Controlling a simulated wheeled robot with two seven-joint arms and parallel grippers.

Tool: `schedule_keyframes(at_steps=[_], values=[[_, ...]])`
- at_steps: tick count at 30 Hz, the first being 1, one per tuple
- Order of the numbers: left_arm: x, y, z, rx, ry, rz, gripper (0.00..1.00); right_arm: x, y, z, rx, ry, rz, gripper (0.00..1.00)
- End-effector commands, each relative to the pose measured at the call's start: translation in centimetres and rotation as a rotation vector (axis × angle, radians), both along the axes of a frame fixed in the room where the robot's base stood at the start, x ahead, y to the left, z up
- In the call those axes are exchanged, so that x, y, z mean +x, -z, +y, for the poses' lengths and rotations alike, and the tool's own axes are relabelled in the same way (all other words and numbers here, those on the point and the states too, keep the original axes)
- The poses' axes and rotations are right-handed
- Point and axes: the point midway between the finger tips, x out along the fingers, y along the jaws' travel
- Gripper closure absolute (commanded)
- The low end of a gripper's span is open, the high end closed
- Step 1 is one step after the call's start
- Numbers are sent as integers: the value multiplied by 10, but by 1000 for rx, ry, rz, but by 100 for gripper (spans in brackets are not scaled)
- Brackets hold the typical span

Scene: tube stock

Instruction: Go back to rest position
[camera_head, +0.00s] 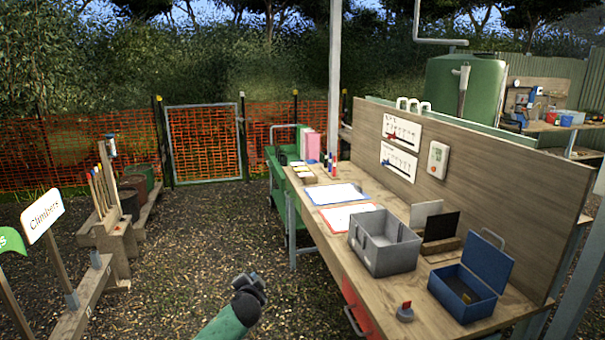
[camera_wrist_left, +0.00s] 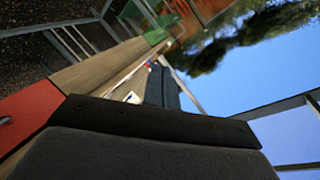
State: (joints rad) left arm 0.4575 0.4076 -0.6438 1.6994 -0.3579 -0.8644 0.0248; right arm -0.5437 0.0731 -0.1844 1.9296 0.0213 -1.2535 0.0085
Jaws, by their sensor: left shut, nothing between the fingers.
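My left gripper (camera_head: 254,283) shows at the bottom centre of the head view, at the end of a green arm link. It is shut and empty, held in the open over the wood-chip ground, left of the workbench (camera_head: 330,225) and apart from it. In the left wrist view a dark grey part of my own gripper (camera_wrist_left: 155,125) fills the lower middle, and the bench edge runs tilted behind it. My right gripper is in neither view.
The bench carries a grey metal box (camera_head: 384,243), an open blue box (camera_head: 469,285) and clipboards (camera_head: 336,193). A red drawer (camera_head: 357,310) is under its front. Signs and wooden rails (camera_head: 85,295) stand at left. Ground between is clear up to the gate (camera_head: 204,143).

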Motion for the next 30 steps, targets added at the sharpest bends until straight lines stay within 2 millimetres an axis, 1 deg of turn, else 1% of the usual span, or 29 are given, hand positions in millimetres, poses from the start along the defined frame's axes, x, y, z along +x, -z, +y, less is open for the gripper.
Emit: schedule_keyframes(at_steps=[1, 2, 3, 5, 6, 8, 9, 11, 12, 17, 18, 23, 29, 30], values=[[-18, 21, 2, -56, -42, 75, 100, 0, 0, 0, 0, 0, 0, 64], [-27, 31, 4, -84, -67, 117, 100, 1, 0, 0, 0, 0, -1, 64], [-41, 45, 6, -120, -95, 172, 100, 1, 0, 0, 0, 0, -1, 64], [-61, 66, 8, -170, -131, 251, 100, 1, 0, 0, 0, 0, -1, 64], [-75, 79, 10, -201, -152, 299, 100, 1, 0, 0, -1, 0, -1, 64], [-97, 99, 10, -245, -179, 369, 100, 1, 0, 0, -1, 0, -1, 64], [-111, 112, 10, -273, -195, 413, 100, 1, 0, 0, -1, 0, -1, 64], [-133, 131, 10, -313, -215, 474, 100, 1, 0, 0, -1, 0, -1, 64], [-147, 143, 10, -338, -229, 510, 100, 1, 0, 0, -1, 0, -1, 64], [-204, 187, 9, -433, -271, 636, 100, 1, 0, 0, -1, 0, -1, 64], [-218, 197, 9, -455, -280, 662, 100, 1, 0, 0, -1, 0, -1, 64], [-274, 237, 9, -533, -317, 746, 100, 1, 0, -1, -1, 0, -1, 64], [-351, 287, 15, -588, -386, 844, 100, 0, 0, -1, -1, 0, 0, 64], [-367, 298, 16, -596, -401, 864, 100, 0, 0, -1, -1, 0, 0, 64]])
